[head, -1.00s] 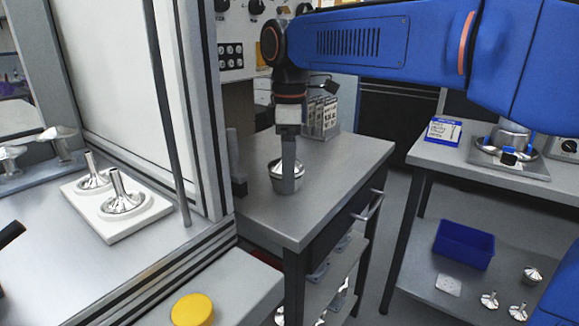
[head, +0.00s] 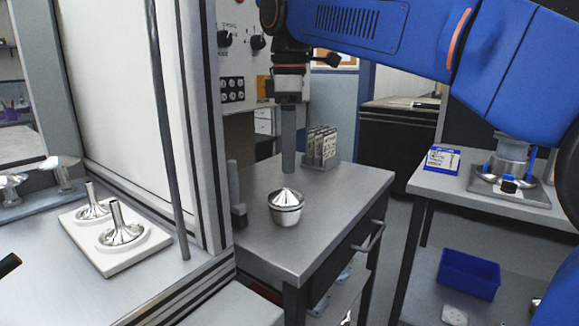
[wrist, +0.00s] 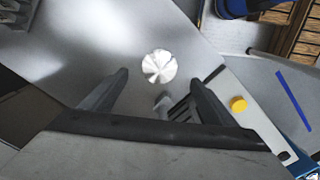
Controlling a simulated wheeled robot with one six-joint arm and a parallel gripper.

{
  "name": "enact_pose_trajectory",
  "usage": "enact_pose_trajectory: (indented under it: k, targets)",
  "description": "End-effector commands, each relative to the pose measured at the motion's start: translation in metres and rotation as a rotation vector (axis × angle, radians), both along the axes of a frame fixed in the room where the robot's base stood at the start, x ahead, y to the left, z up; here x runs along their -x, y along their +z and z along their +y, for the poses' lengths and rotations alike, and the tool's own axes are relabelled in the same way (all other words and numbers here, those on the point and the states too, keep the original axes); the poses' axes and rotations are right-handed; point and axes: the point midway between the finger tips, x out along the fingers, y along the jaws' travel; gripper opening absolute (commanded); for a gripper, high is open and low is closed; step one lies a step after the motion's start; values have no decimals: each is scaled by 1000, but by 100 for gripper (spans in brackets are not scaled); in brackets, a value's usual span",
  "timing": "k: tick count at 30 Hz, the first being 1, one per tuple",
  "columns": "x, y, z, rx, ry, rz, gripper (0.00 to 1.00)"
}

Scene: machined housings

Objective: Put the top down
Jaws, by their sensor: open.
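A shiny metal cone-shaped top (head: 286,199) sits point up on a small round metal base (head: 286,216) on the grey cabinet top. It looks level. Whether it is fully seated cannot be told. My gripper (head: 288,170) is above the top, pointing down, clear of it and empty. In the wrist view, the top (wrist: 159,67) shows as a bright round disc beyond the fingertips of my open gripper (wrist: 159,80). The base is hidden under the top there.
The grey cabinet (head: 330,185) has free room around the part. A rack of cards (head: 322,147) stands behind it. A machine door frame (head: 205,130) rises at the left. Two funnel-shaped metal parts (head: 120,233) stand on a white plate. A blue bin (head: 468,273) is at lower right.

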Motion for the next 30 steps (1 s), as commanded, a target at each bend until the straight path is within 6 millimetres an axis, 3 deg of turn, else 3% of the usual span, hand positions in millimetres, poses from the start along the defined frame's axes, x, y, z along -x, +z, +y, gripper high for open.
enact_pose_trajectory:
  k: [9, 13, 20, 30]
  targets:
    - [0, 7, -1, 0, -3, 0, 80]
    - [4, 2, -14, -7, -48, -11, 80]
    - [26, -32, -76, -45, -299, -67, 80]
    - [87, -121, -173, -131, -768, -173, 80]
